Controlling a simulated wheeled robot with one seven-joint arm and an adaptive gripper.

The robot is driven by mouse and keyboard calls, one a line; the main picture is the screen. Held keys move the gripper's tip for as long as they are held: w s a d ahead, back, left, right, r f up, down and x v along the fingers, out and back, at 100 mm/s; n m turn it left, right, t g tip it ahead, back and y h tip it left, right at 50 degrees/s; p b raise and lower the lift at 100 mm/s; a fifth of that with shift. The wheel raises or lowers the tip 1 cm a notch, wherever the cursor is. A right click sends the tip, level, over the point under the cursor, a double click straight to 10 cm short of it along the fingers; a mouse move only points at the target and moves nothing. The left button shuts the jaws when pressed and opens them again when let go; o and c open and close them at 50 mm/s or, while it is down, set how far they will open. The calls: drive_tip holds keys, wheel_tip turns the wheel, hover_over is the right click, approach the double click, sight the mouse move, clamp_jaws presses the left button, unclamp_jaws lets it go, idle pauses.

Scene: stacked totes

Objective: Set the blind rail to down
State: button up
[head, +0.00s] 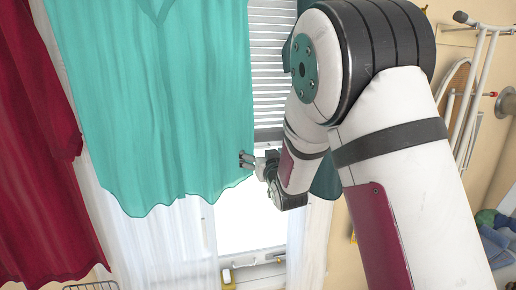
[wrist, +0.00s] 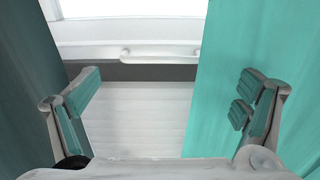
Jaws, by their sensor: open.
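The white slatted blind (head: 278,70) hangs in the window between teal curtains in the head view. Its dark grey bottom rail (head: 268,134) is partway up, with bright glass below. In the wrist view the slats (wrist: 140,112) fill the middle, and the dark rail strip (wrist: 155,73) crosses above them. A white bar handle (wrist: 160,53) shows along that strip; I cannot tell what it is fixed to. My gripper (head: 247,160) is near and a little below the rail, beside the curtain edge. In the wrist view my gripper (wrist: 166,92) is open, with nothing between its fingers.
A teal curtain (head: 150,95) hangs left of my gripper, close to one finger in the wrist view (wrist: 235,50). A red curtain (head: 35,170) hangs further left. A white rack (head: 478,80) is on the right wall.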

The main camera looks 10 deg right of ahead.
sight(258, 148)
drive_tip(key=shift+w, duration=2.5)
